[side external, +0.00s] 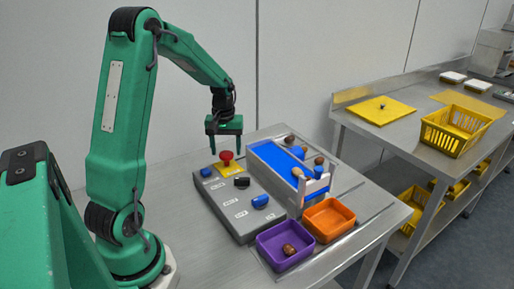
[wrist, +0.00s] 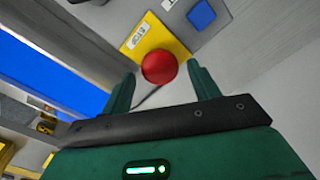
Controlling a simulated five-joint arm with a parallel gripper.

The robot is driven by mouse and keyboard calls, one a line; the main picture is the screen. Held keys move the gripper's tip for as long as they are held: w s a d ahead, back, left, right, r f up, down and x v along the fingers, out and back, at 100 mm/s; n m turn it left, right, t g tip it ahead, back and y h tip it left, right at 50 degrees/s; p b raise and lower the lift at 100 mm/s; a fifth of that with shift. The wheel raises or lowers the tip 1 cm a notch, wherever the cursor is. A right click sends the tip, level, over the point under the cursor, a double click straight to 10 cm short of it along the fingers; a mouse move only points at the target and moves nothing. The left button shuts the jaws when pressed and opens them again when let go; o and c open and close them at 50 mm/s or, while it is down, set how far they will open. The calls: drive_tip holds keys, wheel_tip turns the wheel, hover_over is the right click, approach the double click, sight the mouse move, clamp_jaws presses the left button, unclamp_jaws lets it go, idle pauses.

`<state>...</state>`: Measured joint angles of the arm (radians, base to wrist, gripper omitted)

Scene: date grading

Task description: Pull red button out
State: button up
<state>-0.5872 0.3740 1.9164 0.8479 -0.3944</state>
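The red button (side external: 226,156) is a mushroom shape on a yellow plate (side external: 229,171) at the far end of the grey control panel (side external: 238,222). In the wrist view the red button (wrist: 160,67) shows round, with its yellow plate (wrist: 177,36) and a label behind it. My gripper (side external: 226,143) points down just above or behind the button in the side view. In the wrist view my gripper (wrist: 163,84) is open, its two green fingers apart with the button showing between and slightly beyond their tips. Nothing is held. I cannot tell whether a finger touches the button.
Blue (side external: 206,172) and black (side external: 241,182) knobs sit near the button. A conveyor with a blue belt (side external: 276,157) carrying dates stands to the right. Purple (side external: 265,243) and orange (side external: 317,232) bins stand in front of it. A second table (side external: 391,143) is farther right.

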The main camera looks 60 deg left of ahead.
sight(227, 153)
idle(0.4)
drive_tip(key=shift+r, duration=3.8)
drive_tip(key=s+d+r+m+t, duration=0.1)
drive_tip(key=s+d+r+m, duration=0.15)
drive_tip(key=d, duration=0.35)
drive_tip(key=s+d+r+m+t, duration=0.1)
drive_tip(key=d+r+m, duration=0.1)
drive_tip(key=d+r, duration=0.3)
drive_tip(key=s+d+m+t, duration=0.3)
drive_tip(key=s+d+m, duration=0.3)
drive_tip(key=s+d, duration=0.3)
drive_tip(key=d, duration=0.3)
drive_tip(key=shift+s+d+r+m+t, duration=0.25)
drive_tip(key=shift+s+d+m+t, duration=0.05)
drive_tip(key=shift+m, duration=0.05)
